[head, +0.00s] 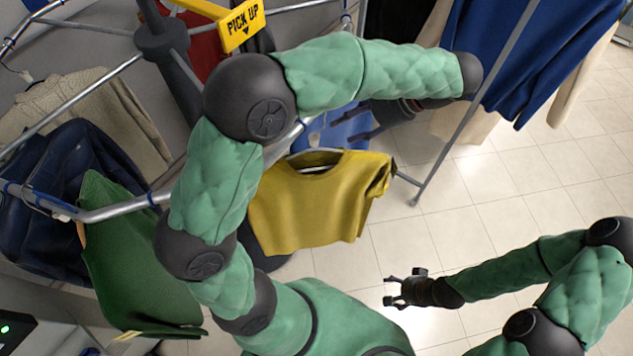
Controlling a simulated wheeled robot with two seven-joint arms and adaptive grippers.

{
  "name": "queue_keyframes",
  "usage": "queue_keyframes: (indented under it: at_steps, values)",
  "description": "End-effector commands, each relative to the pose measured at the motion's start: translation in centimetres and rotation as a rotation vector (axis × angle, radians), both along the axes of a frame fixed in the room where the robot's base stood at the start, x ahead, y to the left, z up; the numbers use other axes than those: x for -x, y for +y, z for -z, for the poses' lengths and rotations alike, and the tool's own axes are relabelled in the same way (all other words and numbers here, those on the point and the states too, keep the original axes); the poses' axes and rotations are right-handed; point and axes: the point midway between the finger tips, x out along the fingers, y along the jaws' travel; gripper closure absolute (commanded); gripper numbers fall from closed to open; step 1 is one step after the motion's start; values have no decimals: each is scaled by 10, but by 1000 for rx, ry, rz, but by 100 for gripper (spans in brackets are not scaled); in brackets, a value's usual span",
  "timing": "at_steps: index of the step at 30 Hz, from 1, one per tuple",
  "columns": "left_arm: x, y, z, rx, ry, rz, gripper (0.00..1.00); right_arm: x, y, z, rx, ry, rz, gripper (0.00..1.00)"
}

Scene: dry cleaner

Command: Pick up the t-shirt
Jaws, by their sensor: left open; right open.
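A yellow t-shirt (315,208) hangs from a light hanger in the middle of the head view, below a metal rail. My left arm arches over it. My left gripper (352,126) is open, just above and behind the shirt's upper right part, and is partly hidden by my own arm. I cannot tell whether it touches the shirt or hanger. My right gripper (388,290) is open and empty over the floor, to the lower right of the shirt and apart from it.
A green garment (125,265), a dark blue jacket (45,190) and a beige knit garment (85,115) hang at left. Blue clothing (550,50) hangs at upper right. A yellow "PICK UP" sign (241,25) tops the rack. The tiled floor (500,205) at right is clear.

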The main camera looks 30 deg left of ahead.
Motion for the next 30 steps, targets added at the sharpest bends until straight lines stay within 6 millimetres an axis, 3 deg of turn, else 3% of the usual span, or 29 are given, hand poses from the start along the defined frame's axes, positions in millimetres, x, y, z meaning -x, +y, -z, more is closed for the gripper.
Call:
queue_keyframes:
  at_steps: [6,14,21,30]
  values:
    - [8,22,22,-1,2,-1,50,0,0,-2,0,1,0,29]
    - [13,34,34,-1,2,-1,50,0,0,-4,0,0,0,29]
    - [24,57,54,0,3,-3,50,0,0,-10,0,0,0,29]
    - [26,65,64,0,0,-1,50,0,0,-11,0,0,0,29]
